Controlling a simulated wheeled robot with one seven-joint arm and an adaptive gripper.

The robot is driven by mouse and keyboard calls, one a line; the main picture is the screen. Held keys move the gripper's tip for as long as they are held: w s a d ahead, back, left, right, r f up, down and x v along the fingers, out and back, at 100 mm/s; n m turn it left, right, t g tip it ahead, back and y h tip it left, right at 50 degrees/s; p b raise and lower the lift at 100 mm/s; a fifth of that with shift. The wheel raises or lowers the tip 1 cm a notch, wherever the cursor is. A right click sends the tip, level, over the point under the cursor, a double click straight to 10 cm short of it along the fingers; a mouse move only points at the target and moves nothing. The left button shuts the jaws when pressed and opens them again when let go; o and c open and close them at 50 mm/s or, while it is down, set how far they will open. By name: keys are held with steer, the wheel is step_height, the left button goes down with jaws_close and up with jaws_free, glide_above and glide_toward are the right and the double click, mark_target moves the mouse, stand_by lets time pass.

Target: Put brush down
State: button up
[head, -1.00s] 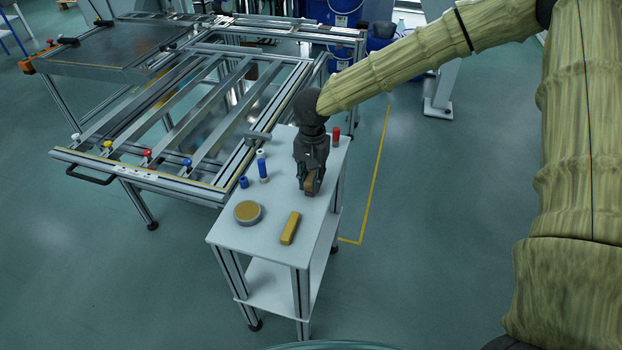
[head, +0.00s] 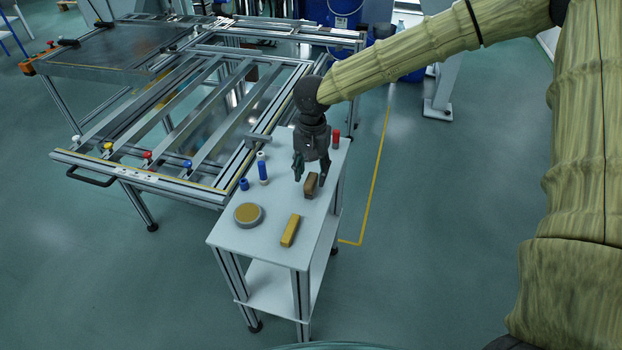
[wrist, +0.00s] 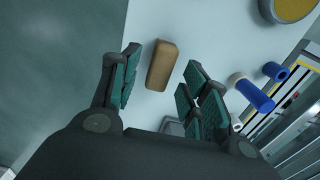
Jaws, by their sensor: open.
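The brush is a small brown block (head: 310,185) standing on the white cart top, below my gripper. It also shows in the wrist view (wrist: 162,65), lying between and just beyond the fingertips. My gripper (head: 311,172) is open, with a finger on either side of the brush and a gap to it. In the wrist view my gripper (wrist: 160,80) shows its green-padded fingers spread wide and nothing held. I cannot tell whether the brush has bristles; its underside is hidden.
The white cart (head: 228,235) also holds a yellow block (head: 290,230), a round tin (head: 248,214), blue cylinders (head: 263,170) and a red cylinder (head: 336,136). A metal frame table (head: 130,178) stands close on the left. Clear floor lies to the right.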

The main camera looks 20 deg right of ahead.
mark_target(312, 178)
step_height(312, 178, up, 8)
steer(key=shift+r+p, duration=0.2)
steer(key=shift+p, duration=0.15)
stand_by(0.4)
